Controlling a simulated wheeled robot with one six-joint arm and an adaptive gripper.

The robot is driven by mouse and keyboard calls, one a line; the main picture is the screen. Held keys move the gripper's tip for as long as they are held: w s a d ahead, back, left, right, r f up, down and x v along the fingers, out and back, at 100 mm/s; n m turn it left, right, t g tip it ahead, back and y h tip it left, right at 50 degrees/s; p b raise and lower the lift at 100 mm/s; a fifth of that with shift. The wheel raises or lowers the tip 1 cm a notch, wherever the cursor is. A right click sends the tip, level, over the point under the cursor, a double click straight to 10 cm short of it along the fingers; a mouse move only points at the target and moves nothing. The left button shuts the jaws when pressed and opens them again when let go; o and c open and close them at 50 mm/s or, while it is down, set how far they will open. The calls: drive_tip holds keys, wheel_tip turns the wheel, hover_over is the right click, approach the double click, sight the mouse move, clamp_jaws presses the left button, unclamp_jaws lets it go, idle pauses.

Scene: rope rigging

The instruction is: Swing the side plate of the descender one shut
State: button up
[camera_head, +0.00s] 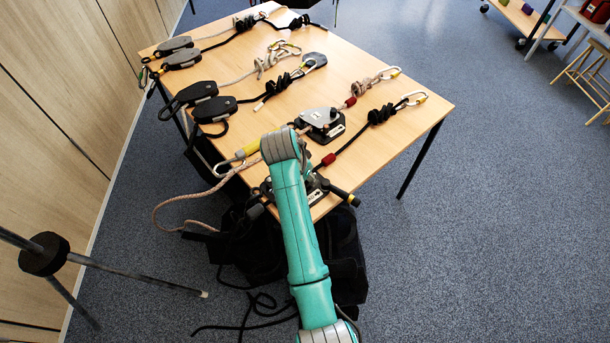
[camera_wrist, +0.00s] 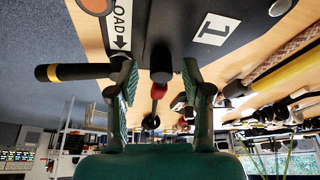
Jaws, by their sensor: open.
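Descender one shows close up in the wrist view as a dark body with a white "1" label (camera_wrist: 212,29) and a "LOAD" arrow label (camera_wrist: 121,22). A black handle with a yellow ring (camera_wrist: 72,72) sticks out to the left. My gripper (camera_wrist: 160,78) is open, its two fingers close to the body. A short dark round post (camera_wrist: 161,62) shows between the fingers; I cannot tell if they touch it. In the head view descender one (camera_head: 318,190) lies at the table's near corner, mostly hidden by my arm. Whether its side plate is open or shut is unclear.
A second device with a silver plate (camera_head: 320,117) lies just behind on the wooden table (camera_head: 375,150). Pulleys (camera_head: 213,106), ropes and carabiners (camera_head: 414,98) crowd the table. A yellow-sleeved rope end (camera_head: 247,149) is left of my arm. A black bag (camera_head: 345,255) is below.

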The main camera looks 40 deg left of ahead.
drive_tip(key=v, duration=1.1)
drive_tip(key=shift+s+r, duration=0.2)
drive_tip(key=shift+r, duration=0.15)
drive_tip(key=shift+t+y, duration=0.3)
drive_tip(key=shift+t, duration=0.1)
drive_tip(key=d+f, duration=0.2)
drive_tip(key=f, duration=0.1)
drive_tip(key=w+d+f, duration=0.1)
drive_tip(key=d+f, duration=0.4)
drive_tip(key=f, duration=0.1)
drive_tip(key=shift+w+d, duration=0.3)
drive_tip(key=shift+w, duration=0.05)
drive_tip(key=s+d+f+n+t+y, duration=0.1)
drive_tip(key=s+d+f, duration=0.1)
drive_tip(key=d+f, duration=0.5)
drive_tip(key=s+d+f+t, duration=0.1)
drive_tip(key=d+f, duration=0.3)
drive_tip(key=d, duration=0.4)
drive_tip(key=s+d+f+t+y, duration=0.1)
drive_tip(key=s+d+f+t, duration=0.1)
drive_tip(key=s+d, duration=1.05)
drive_tip(key=s+d+r+t+h, duration=0.1)
drive_tip(key=s+d+r+t, duration=0.1)
drive_tip(key=s+d+r, duration=0.4)
drive_tip(key=s+d+r+m+t+h, duration=0.1)
drive_tip(key=s+d+r+t, duration=0.2)
drive_tip(key=s+d+r, duration=0.4)
drive_tip(key=s+r, duration=0.7)
drive_tip(key=shift+s+t+h, duration=0.2)
drive_tip(key=shift+t+h, duration=0.1)
